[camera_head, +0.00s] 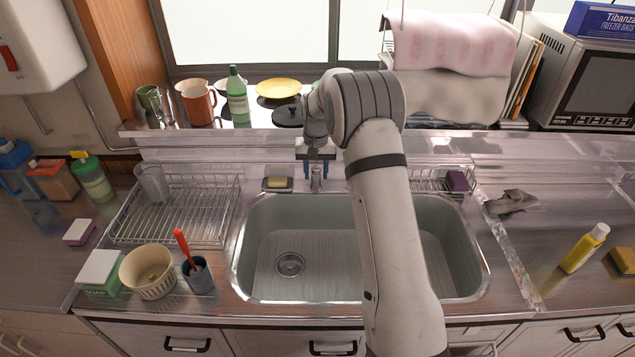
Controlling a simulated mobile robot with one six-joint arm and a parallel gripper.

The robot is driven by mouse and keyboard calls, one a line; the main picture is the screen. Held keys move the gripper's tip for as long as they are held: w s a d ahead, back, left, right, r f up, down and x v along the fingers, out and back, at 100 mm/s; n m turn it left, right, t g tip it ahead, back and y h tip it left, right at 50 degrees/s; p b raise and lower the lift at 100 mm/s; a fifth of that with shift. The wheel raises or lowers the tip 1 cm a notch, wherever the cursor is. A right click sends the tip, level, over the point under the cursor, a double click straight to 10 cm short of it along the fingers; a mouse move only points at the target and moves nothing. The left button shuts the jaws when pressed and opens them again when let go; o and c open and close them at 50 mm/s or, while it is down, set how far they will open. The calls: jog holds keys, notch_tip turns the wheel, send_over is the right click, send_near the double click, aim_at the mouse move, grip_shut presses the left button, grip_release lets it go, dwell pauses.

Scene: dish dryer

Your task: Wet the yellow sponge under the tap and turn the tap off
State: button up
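A yellow-brown sponge (624,260) lies on the counter at the far right, cut by the picture edge. The metal tap (316,179) stands at the back edge of the sink (290,245), in the middle. No water stream shows below it, and no sponge shows in the visible part of the basin. My gripper (319,170) is at the back of the sink, just above and behind the tap. Its blue fingers appear apart, one on each side of the tap, with nothing seen held between them. I cannot tell whether they touch the tap. My arm hides the sink's right-centre.
A wire rack (178,212), a bowl (148,270) and a cup with a red-handled tool (197,274) stand left. A yellow bottle (584,249) and grey cloth (512,203) are right. Crockery lines the back ledge.

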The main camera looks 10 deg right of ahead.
aim_at(316, 188)
jog(key=shift+f+p, duration=0.4)
jog(key=shift+f, duration=2.2)
grip_shut()
